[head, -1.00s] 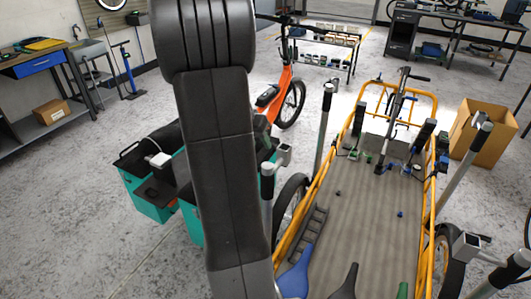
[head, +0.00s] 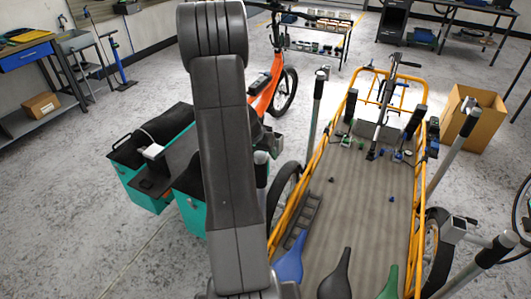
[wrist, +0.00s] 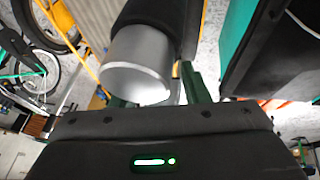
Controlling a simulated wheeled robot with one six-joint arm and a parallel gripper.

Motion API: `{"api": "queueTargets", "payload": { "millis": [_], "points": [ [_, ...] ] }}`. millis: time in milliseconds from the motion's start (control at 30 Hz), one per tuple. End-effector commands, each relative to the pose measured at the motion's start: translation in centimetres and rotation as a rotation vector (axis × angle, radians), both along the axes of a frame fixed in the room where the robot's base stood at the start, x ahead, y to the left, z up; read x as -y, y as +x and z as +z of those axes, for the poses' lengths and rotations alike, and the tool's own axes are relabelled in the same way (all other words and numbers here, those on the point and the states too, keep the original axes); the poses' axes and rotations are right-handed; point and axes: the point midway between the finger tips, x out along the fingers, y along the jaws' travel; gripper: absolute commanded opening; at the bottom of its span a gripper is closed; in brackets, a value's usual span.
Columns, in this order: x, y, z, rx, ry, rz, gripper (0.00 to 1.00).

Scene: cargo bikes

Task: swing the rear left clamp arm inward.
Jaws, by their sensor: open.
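Upright clamp arms with dark grips and pale end caps stand around the yellow cargo bed. On its left side are a far clamp arm (head: 316,110) and a nearer clamp arm (head: 261,175), partly hidden behind my arm. I cannot tell for sure from the picture which is the rear left one. In the wrist view, a clamp arm's pale cap (wrist: 140,65) and black sleeve (wrist: 165,14) fill the space ahead of my gripper (wrist: 155,90). My gripper is open, its dark green fingers either side of the cap; contact is unclear. My arm hides the gripper in the head view.
The yellow-railed bed (head: 350,215) holds saddles and small parts. An orange bike (head: 265,92) stands behind, and a cardboard box (head: 468,118) at right.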

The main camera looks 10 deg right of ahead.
Motion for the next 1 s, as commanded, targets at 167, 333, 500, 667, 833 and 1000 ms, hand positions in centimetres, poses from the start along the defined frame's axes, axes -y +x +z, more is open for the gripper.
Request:
{"api": "queueTargets", "payload": {
  "millis": [167,333,500,667,833,1000],
  "points": [
    [0.04,0.03,-0.1,0.001,0.001,-0.001,0.41],
    [0.02,0.02,-0.08,0.0,0.0,-0.001,0.28],
    [0.02,0.02,-0.07,0.0,0.001,0.0,0.0],
    [0.02,0.02,-0.08,0.0,0.0,-0.001,0.0],
    [0.1,-0.02,-0.26,0.001,0.001,-0.025,0.0],
    [0.41,-0.12,-0.5,0.005,0.0,-0.096,0.0]
  ]
}}
